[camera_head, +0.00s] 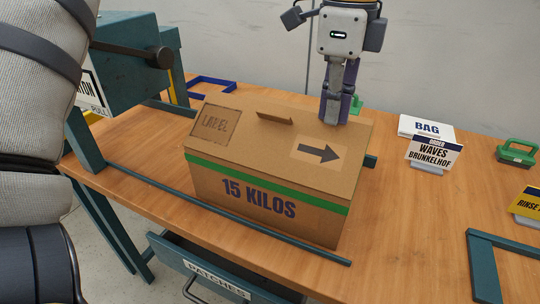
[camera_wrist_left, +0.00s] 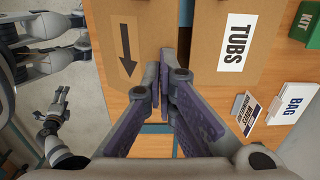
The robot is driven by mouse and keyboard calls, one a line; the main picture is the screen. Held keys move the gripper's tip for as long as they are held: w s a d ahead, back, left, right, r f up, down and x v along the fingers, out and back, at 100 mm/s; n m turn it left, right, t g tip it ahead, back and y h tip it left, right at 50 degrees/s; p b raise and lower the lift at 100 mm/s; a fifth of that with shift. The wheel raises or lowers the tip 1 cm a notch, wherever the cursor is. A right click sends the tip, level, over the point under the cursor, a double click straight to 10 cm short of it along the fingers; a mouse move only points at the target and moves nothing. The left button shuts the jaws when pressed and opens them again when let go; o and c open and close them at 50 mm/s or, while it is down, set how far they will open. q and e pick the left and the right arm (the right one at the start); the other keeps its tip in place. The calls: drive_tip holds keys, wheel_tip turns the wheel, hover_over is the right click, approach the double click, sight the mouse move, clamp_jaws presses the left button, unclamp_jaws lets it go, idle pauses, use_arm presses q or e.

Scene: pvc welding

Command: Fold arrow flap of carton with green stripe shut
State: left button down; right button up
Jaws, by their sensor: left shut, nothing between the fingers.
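The carton with the green stripe (camera_head: 270,190) stands on the wooden bench in the head view. Its top lies nearly flat, and the arrow flap (camera_head: 335,166) shows on its right part, with the arrow pointing right. The arrow flap also fills the left of the left wrist view (camera_wrist_left: 112,80). My left gripper (camera_head: 335,115) reaches down to the rear right edge of the carton top; its fingers (camera_wrist_left: 167,60) are shut and empty. Whether they touch the cardboard I cannot tell. A small gripper (camera_wrist_left: 57,108), seemingly my right, shows at the left of the wrist view, clear of the carton.
A cardboard face marked TUBS (camera_wrist_left: 205,60) lies past a dark strip; I cannot tell what it belongs to. A BAG sign (camera_head: 426,127) and a WAVES sign (camera_head: 430,152) stand right. A dark rail (camera_head: 290,233) runs before the carton.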

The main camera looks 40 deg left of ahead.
sight(330, 129)
use_arm(q)
drive_tip(key=shift+f, duration=0.15)
drive_tip(key=shift+f, duration=3.15)
wheel_tip(330, 129, up, 5)
drive_tip(key=shift+r+p, duration=0.1)
drive_tip(key=shift+p, duration=0.8)
drive_tip(key=shift+r, duration=2.45)
use_arm(e)
drive_tip(key=w+r+t, duration=0.1)
drive_tip(key=w+r, duration=0.1)
drive_tip(key=shift+w+r, duration=0.25)
drive_tip(key=shift+w, duration=0.1)
